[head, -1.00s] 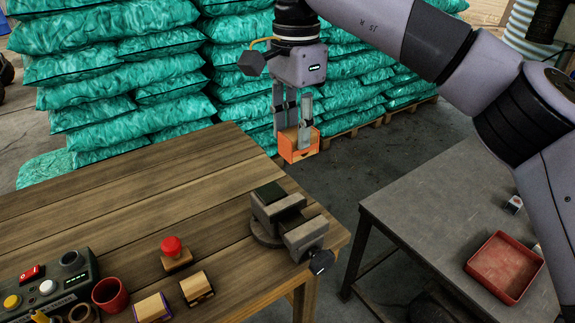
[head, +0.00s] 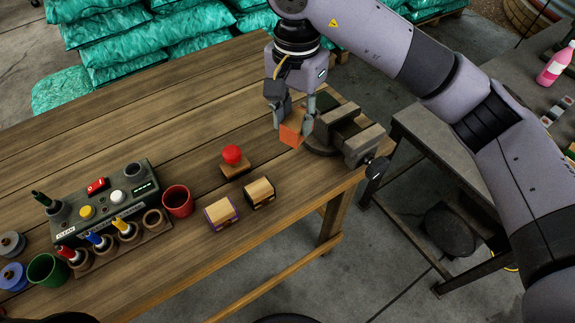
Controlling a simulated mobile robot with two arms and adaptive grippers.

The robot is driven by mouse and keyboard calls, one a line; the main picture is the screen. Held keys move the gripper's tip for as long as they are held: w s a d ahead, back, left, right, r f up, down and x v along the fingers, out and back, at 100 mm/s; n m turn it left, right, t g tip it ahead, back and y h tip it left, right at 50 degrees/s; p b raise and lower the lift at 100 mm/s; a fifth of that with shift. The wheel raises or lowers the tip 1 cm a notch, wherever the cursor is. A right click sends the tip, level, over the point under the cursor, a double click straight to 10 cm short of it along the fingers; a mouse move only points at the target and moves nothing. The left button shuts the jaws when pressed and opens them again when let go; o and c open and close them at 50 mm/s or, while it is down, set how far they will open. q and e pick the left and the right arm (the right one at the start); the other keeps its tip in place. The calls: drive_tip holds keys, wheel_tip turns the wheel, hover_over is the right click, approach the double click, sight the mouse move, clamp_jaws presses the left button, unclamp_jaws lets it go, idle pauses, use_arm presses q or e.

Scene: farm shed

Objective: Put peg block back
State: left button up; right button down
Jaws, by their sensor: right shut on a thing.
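My right gripper (head: 294,122) is shut on an orange block (head: 291,136) with a wooden part. It holds the block low at the left side of the grey vise (head: 345,133), near the table's right end. I cannot tell whether the block touches the table or vise. Two similar wooden blocks stand nearer on the table: one with purple edges (head: 221,213) and one with black edges (head: 260,193). A small wooden block with a red ball knob (head: 233,155) stands behind them. My left gripper is not in view.
A wooden rack (head: 122,245) holds colored pegs beside a control box (head: 104,200). A red cup (head: 178,201) and green cup (head: 47,270) stand near it. The wooden table (head: 150,130) is clear behind. A grey table (head: 440,150) stands at right.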

sight(295, 135)
wheel_tip(295, 135, down, 5)
drive_tip(key=shift+r+p, duration=0.15)
drive_tip(key=shift+p, duration=0.4)
wheel_tip(295, 135, down, 6)
drive_tip(key=shift+a+f+p, duration=0.15)
drive_tip(key=shift+f+p, duration=0.1)
drive_tip(key=shift+p, duration=0.45)
wheel_tip(295, 135, down, 3)
drive_tip(key=shift+f+p, duration=0.2)
drive_tip(key=shift+p, duration=0.3)
drive_tip(key=shift+f, duration=0.45)
drive_tip(key=c, duration=1.6)
unclamp_jaws()
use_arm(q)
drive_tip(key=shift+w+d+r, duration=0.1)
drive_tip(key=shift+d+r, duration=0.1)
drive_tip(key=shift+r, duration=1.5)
use_arm(e)
drive_tip(key=o, duration=0.4)
drive_tip(key=shift+r, duration=0.1)
drive_tip(key=shift+o, duration=0.2)
